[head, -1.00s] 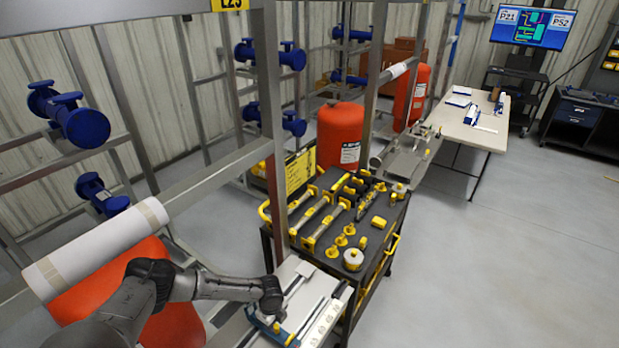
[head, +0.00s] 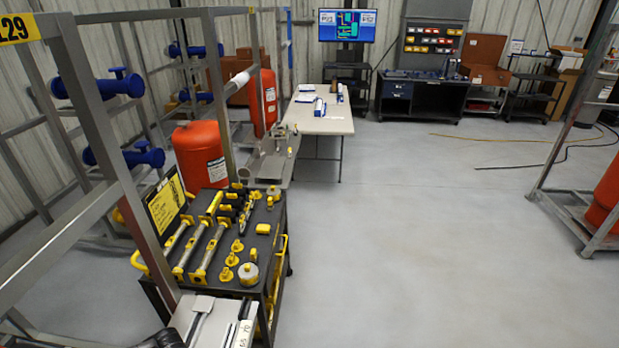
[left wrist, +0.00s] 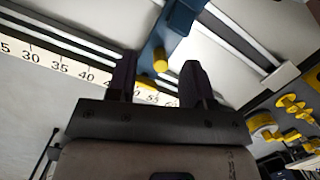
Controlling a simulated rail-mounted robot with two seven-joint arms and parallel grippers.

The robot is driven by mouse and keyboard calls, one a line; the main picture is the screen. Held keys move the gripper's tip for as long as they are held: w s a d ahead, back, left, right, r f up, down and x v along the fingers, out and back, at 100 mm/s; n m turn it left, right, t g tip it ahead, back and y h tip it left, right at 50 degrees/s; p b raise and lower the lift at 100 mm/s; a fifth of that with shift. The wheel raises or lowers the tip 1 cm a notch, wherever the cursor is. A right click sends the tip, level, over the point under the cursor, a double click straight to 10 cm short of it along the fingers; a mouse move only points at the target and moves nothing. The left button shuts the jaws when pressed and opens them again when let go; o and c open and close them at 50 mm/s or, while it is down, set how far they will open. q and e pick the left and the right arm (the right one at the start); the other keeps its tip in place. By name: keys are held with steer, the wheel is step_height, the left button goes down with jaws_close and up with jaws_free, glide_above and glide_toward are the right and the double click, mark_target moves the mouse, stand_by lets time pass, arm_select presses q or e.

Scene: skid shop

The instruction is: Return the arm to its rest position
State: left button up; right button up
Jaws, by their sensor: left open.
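My left gripper (left wrist: 158,80) shows in the left wrist view with its two dark fingers apart. Nothing is held between them. A blue bracket with a yellow knob (left wrist: 160,66) lies beyond the fingertips, on a railed fixture with a printed number scale (left wrist: 60,66). I cannot tell how far the fingers are from it. In the head view only a dark bit of my left arm shows at the bottom edge, and the gripper is out of frame. My right arm is in neither view.
A black cart (head: 262,272) carries yellow-ended tools and fittings. A steel frame (head: 110,170) stands at left, with orange tanks (head: 200,150) behind. A white table (head: 320,121) and a workbench (head: 421,92) are farther back.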

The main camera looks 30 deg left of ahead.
arm_select(q)
steer(key=w+d+r+n+t+y+p, duration=0.1)
steer(key=w+d+r+t, duration=0.25)
steer(key=d+r, duration=0.6)
steer(key=w+d+r+n+t+p, duration=0.1)
steer(key=w+d+r+t, duration=0.25)
steer(key=d+r, duration=0.55)
steer(key=s+d+r+n+h+p, duration=0.2)
steer(key=s+d+r+n+p, duration=0.25)
steer(key=s+d+r, duration=0.45)
steer(key=s+d+f+n+g+h+p, duration=0.1)
steer(key=s+d+f+g+p, duration=0.1)
steer(key=s, duration=0.7)
steer(key=shift+s+d+f+p, duration=0.35)
steer(key=shift+f+p, duration=0.25)
steer(key=shift+p, duration=0.15)
steer(key=shift+w, duration=0.1)
